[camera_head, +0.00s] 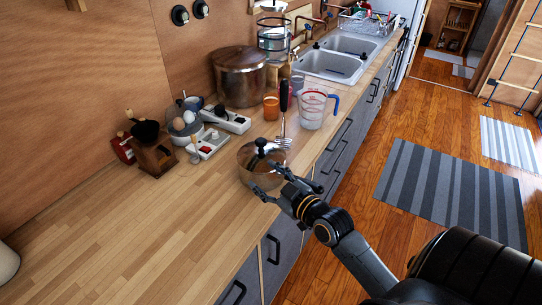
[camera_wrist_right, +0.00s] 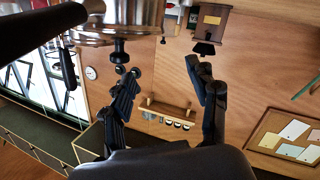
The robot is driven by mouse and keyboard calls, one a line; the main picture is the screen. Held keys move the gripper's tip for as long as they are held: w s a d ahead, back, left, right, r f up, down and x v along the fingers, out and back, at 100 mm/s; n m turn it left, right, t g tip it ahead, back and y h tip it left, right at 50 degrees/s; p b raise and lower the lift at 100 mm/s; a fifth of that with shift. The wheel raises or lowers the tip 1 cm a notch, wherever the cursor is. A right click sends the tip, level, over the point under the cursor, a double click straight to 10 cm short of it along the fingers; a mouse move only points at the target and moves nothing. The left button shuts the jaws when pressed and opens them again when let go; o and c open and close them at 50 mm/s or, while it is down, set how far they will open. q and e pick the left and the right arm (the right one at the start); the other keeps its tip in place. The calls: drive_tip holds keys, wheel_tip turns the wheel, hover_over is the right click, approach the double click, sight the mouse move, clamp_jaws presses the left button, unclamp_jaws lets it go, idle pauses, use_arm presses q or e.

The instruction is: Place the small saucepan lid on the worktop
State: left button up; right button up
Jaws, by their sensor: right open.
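The small saucepan lid (camera_head: 252,160) is shiny metal with a black knob (camera_head: 261,144). It appears to sit on the small saucepan (camera_head: 248,180) near the worktop's front edge. The worktop (camera_head: 110,225) is pale striped wood. My right gripper (camera_head: 266,178) is open at the near side of the pan, its fingers overlapping it in the picture. In the right wrist view the knob (camera_wrist_right: 120,52) appears beyond the left finger of the open gripper (camera_wrist_right: 164,70), not between the fingers. Contact with the pan cannot be told. My left gripper is out of view.
Behind the pan stand a large pot (camera_head: 239,78), a measuring jug (camera_head: 314,108), an orange cup (camera_head: 271,107) and a whisk (camera_head: 283,138). A coffee grinder (camera_head: 153,155) and an egg bowl (camera_head: 185,124) stand left.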

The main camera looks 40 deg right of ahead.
drive_tip(key=w+a+n+g+p, duration=0.1)
drive_tip(key=w+a+n+g, duration=0.15)
drive_tip(key=a+n, duration=0.55)
drive_tip(key=n+g+h+p, duration=0.3)
drive_tip(key=n+h, duration=0.5)
drive_tip(key=n, duration=0.8)
approach(261, 141)
drive_tip(key=p+x, duration=0.1)
drive_tip(key=x, duration=0.4)
drive_tip(key=shift+w, duration=0.2)
drive_tip(key=p+x, duration=0.1)
drive_tip(key=x, duration=0.3)
drive_tip(key=shift+w+d+f+p, duration=0.1)
drive_tip(key=shift+d+p, duration=0.1)
drive_tip(key=shift+p, duration=0.15)
drive_tip(key=shift+w+d+f, duration=0.15)
drive_tip(key=shift+w+f, duration=0.05)
drive_tip(key=shift+w, duration=0.1)
clamp_jaws()
